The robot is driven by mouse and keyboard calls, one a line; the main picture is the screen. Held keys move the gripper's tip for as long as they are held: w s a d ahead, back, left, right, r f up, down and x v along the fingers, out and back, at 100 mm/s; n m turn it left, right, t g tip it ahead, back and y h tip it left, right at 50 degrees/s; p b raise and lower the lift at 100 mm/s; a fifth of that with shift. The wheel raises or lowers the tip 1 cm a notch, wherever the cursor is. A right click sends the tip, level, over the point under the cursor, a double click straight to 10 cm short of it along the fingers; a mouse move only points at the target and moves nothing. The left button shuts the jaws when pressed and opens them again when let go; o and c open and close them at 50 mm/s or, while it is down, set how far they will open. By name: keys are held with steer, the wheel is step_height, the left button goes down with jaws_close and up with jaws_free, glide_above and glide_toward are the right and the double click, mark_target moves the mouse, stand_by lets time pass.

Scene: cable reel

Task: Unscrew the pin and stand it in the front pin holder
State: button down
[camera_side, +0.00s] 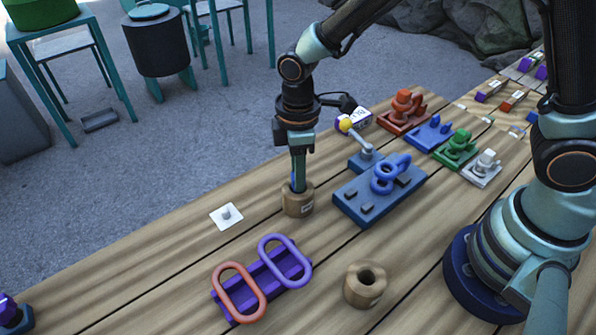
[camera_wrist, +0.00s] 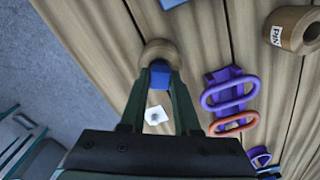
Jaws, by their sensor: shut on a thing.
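My gripper (camera_side: 299,186) points straight down at a wooden pin holder (camera_side: 298,203), with its fingertips at the holder's mouth. It is shut on the blue pin (camera_wrist: 160,75), which shows between the fingers in the wrist view. In the side view the fingers hide most of the pin. I cannot tell how deep the pin sits in the holder. The same holder shows just beyond the fingertips in the wrist view (camera_wrist: 158,47). A second wooden pin holder (camera_side: 365,286) stands nearer the side camera, with an open hole and no pin in it.
A blue base with a blue shackle-like piece (camera_side: 368,197) lies right of my gripper. A purple rack (camera_side: 288,264) carries a red link (camera_side: 238,291) and a purple link (camera_side: 285,261). A white card (camera_side: 227,216) lies left. Several coloured fixtures (camera_side: 405,113) stand behind.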

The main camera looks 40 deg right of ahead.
steer(key=shift+f, duration=0.3)
steer(key=c, duration=0.6)
jaws_free()
steer(key=shift+o, duration=0.2)
step_height(320, 180, up, 12)
steer(key=s+d+r+m+t, duration=0.2)
steer(key=s+d+r+m, duration=0.1)
steer(key=d+m, duration=0.3)
steer(key=s+d+r+m+t, duration=0.3)
steer(key=d+m, duration=0.3)
steer(key=d, duration=0.5)
steer(key=shift+r+t, duration=0.15)
steer(key=shift+t, duration=0.15)
